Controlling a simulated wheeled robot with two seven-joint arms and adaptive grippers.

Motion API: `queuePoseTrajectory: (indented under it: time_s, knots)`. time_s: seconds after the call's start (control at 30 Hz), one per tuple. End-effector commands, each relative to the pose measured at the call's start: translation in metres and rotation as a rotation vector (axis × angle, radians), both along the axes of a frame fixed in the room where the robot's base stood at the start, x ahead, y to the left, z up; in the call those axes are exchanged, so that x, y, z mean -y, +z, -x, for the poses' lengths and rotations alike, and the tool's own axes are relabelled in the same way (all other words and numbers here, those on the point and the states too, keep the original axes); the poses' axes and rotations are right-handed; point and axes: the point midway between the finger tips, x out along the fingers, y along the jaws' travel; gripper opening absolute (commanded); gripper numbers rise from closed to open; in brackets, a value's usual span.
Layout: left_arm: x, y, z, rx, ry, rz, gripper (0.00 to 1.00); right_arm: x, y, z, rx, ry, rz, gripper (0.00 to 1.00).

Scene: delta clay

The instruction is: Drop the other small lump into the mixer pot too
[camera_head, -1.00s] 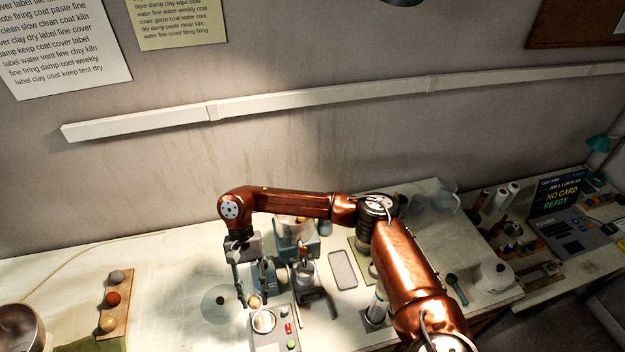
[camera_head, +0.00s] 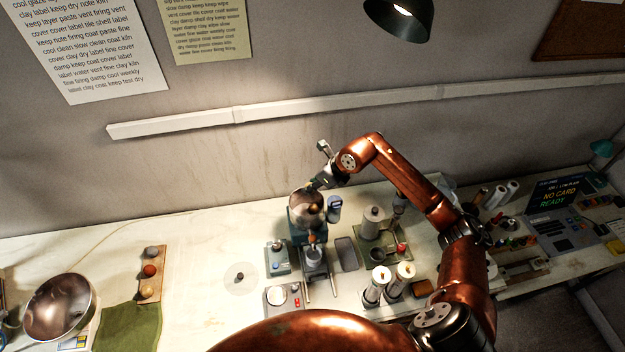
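The mixer pot (camera_head: 304,214) is a metallic bowl on a teal base near the middle of the table. My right arm reaches in from the right, and its gripper (camera_head: 318,184) is at the pot's upper right rim. The fingers point down-left over the opening. They are small and partly overlap the pot, so I cannot tell whether they are open or hold a lump. No lump shows clearly on the small scale's round plate (camera_head: 276,296). The inside of the pot is too small to read. My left gripper is out of view.
A wooden board (camera_head: 160,262) at left carries grey, red and tan balls. A large metal bowl (camera_head: 60,305) and green cloth (camera_head: 133,328) lie near it. White-capped jars (camera_head: 377,284) and a jug (camera_head: 374,222) stand right of the pot. A copper link of mine covers the bottom middle.

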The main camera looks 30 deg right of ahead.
Motion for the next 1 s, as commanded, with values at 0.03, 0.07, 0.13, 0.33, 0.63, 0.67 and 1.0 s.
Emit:
queuePoseTrajectory:
  time_s: [0.03, 0.07, 0.13, 0.33, 0.63, 0.67, 1.0]
  knots:
    - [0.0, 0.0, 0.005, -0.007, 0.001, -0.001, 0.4, 0.003, 0.0, 0.0, -0.001, -0.012, 0.001, 0.05]
    - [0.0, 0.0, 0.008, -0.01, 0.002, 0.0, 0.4, 0.003, -0.001, 0.0, -0.001, -0.017, 0.0, 0.05]
    - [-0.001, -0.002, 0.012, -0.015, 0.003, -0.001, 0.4, 0.004, -0.004, 0.0, -0.002, -0.02, -0.001, 0.05]
    - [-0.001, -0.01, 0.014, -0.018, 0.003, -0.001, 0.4, 0.003, -0.023, 0.0, -0.004, -0.018, -0.001, 0.05]
    - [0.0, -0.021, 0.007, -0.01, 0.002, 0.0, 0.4, 0.003, -0.055, 0.0, -0.003, -0.017, -0.001, 0.05]
    - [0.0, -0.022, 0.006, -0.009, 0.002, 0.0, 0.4, 0.003, -0.057, 0.0, -0.003, -0.017, -0.001, 0.05]
    - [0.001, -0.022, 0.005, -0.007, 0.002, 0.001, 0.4, 0.003, -0.059, 0.0, -0.003, -0.016, 0.0, 0.29]
